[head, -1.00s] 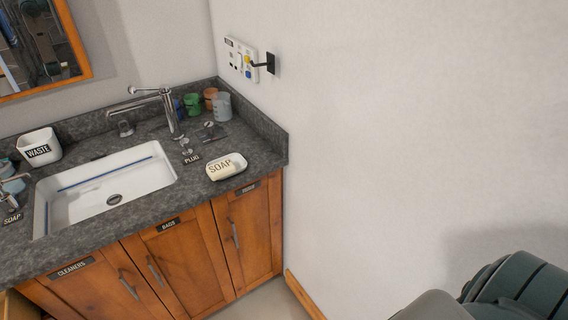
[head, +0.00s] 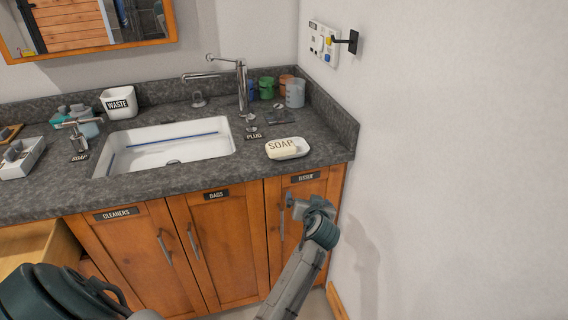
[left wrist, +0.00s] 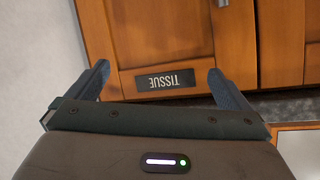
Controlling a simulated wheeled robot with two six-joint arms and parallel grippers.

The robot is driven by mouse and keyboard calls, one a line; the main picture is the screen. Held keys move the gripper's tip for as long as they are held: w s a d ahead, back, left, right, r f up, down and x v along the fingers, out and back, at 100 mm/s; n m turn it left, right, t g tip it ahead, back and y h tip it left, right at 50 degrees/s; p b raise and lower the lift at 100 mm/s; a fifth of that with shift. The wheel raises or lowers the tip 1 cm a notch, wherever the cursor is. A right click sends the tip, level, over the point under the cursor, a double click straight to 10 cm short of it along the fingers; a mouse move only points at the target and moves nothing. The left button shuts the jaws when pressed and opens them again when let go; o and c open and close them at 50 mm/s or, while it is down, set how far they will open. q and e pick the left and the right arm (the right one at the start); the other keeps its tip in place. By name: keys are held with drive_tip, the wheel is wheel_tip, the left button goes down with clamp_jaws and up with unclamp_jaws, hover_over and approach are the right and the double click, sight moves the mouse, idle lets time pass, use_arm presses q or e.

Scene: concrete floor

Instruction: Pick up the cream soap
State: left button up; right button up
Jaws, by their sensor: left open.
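The cream soap (head: 281,147) is a pale block marked SOAP. It lies in a white dish (head: 303,149) on the grey counter, right of the sink, in the head view. My left gripper (head: 296,206) is below the counter, in front of the TISSUE cabinet door, lower than the soap and apart from it. In the left wrist view its two fingers (left wrist: 158,74) are spread with nothing between them, and the TISSUE label (left wrist: 165,80) shows upside down beyond. The soap is not visible in the left wrist view. My right gripper is not in view.
The counter (head: 215,178) has a front edge above my left gripper. The white wall (head: 440,170) is close on the right. An open drawer (head: 42,250) juts out at left.

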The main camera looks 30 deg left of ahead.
sight(281, 145)
use_arm(q)
drive_tip(key=s+a+r+n+y+b, duration=0.1)
drive_tip(key=s+a+r+n+y, duration=0.15)
drive_tip(key=r, duration=0.55)
drive_tip(key=s+a+r+n+y+b, duration=0.1)
drive_tip(key=r+n+y, duration=0.15)
drive_tip(key=r, duration=0.55)
drive_tip(key=shift+n+h, duration=0.4)
drive_tip(key=p+x, duration=0.1)
drive_tip(key=x, duration=0.3)
drive_tip(key=shift+a, duration=0.45)
drive_tip(key=shift+w+a+f, duration=0.15)
drive_tip(key=shift+w+a, duration=0.2)
drive_tip(key=shift+w, duration=0.05)
drive_tip(key=shift+f+p+x, duration=0.15)
drive_tip(key=shift+p+x, duration=0.3)
drive_tip(key=shift+x, duration=0.75)
drive_tip(key=shift+f+p+x, duration=0.2)
drive_tip(key=shift+p+x, duration=0.25)
drive_tip(key=shift+x, duration=0.8)
drive_tip(key=c, duration=1.1)
drive_tip(key=shift+o, duration=0.2)
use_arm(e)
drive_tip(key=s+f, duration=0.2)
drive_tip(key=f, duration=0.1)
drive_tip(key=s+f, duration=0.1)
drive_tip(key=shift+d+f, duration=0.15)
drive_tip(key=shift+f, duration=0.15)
